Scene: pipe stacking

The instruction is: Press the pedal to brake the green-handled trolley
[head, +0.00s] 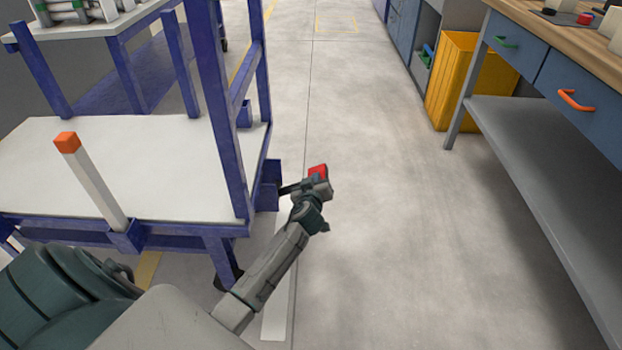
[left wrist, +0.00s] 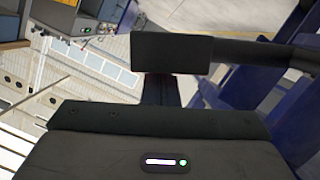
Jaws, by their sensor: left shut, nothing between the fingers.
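The trolley (head: 240,130) has a blue frame and white shelves and fills the left of the head view. No green trolley handle shows. A dark bar (head: 289,189) sticks out from its right side near the floor, with a red pad (head: 317,171) by its end, apparently the pedal. My left gripper (head: 321,186) is shut and empty, right at the pad; it partly hides the pad, and I cannot tell whether they touch. In the left wrist view, a dark bar (left wrist: 265,52) runs from the trolley behind the dark block ahead of the gripper. My right gripper is not in view.
A white post with an orange cap (head: 67,142) stands at the trolley's near edge. A workbench (head: 540,135) with blue drawers, one green-handled and one orange-handled, and a yellow bin (head: 460,85) stand on the right. The floor between is clear.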

